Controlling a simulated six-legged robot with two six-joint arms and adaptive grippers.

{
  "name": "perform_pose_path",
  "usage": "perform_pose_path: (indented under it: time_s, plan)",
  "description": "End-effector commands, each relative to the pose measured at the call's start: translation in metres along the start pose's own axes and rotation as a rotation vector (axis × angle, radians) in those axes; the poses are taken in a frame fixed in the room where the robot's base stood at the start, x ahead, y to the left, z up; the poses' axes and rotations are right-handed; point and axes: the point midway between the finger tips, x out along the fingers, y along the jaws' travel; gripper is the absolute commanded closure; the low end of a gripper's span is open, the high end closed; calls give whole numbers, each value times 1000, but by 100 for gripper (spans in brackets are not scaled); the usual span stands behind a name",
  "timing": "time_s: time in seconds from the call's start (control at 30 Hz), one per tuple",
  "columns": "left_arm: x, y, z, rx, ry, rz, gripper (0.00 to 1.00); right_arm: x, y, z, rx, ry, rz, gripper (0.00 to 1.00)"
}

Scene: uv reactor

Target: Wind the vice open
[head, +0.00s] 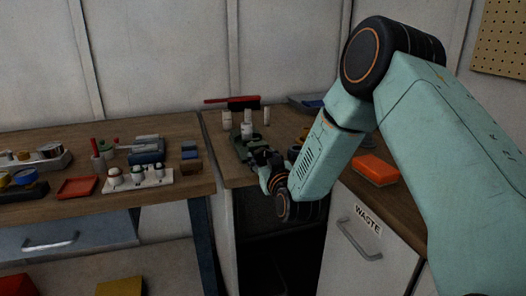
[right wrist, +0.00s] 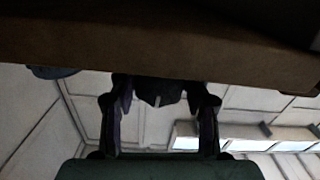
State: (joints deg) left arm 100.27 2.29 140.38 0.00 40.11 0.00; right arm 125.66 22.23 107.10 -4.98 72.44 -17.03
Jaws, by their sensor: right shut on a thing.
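The vice (head: 242,148) is a dark green form at the front edge of the middle bench in the head view, partly hidden by my gripper. My right gripper (head: 262,160) reaches in from the right, low at the bench edge, against the vice's near end. In the right wrist view my right gripper (right wrist: 160,112) has its two fingers on either side of a dark part with a pale pin, apparently the vice handle (right wrist: 157,92). The handle's angle and the jaw gap are too small and dark to tell. My left gripper is not in view.
Pale cylinders and a red brush (head: 231,99) are behind the vice. The left bench (head: 190,127) holds trays and small parts. The bench underside (right wrist: 160,45) hangs close over the right wrist camera.

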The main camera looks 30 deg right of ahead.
Motion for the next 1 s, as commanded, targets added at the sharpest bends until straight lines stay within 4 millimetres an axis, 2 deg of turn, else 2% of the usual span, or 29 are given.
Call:
perform_pose_path:
  time_s: [0.1, 0.47, 0.5, 0.77, 1.0]
  plan:
    - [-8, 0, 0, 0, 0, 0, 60, 0, 0, -2, -54, 1, 0, 84]
    - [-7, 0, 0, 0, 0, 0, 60, 0, 0, 0, -74, 3, 1, 84]
    - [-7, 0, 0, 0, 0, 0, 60, 0, 0, 0, -74, 3, 1, 50]
    - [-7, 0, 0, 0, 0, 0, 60, 0, 0, 0, -72, 2, 1, 29]
    - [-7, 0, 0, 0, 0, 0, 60, 0, 0, 0, -72, 1, 1, 29]
